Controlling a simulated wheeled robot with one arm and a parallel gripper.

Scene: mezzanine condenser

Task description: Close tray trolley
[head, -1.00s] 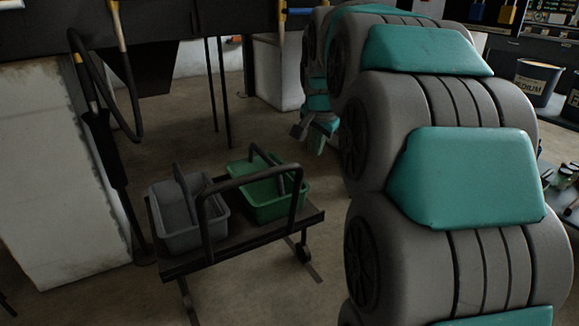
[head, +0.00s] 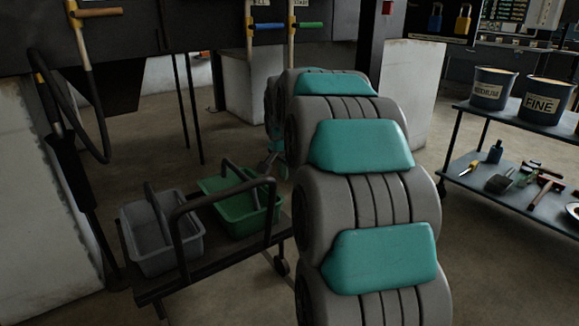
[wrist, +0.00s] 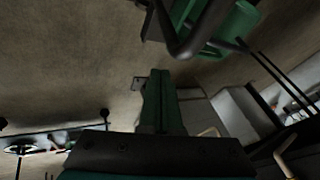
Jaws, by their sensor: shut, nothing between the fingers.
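A low dark trolley (head: 202,272) stands at the lower left in the head view. It bears a grey tub (head: 165,250) and a green tub (head: 247,220), and a dark bar handle (head: 177,235) rises at its near side. Part of the trolley's green tub also shows at the top of the wrist view (wrist: 238,25). My gripper (head: 268,168) is small and partly hidden behind my arm, just beyond the green tub in the picture. In the wrist view my gripper (wrist: 158,76) is shut and empty, with floor around its tips. I see no contact with the trolley.
A two-level cart (head: 510,195) at the right holds buckets (head: 543,101) above and several tools below. A pale block (head: 250,85) and thin dark posts stand behind. A pale wall (head: 40,210) with a hose is left of the trolley. Floor between trolley and cart is clear.

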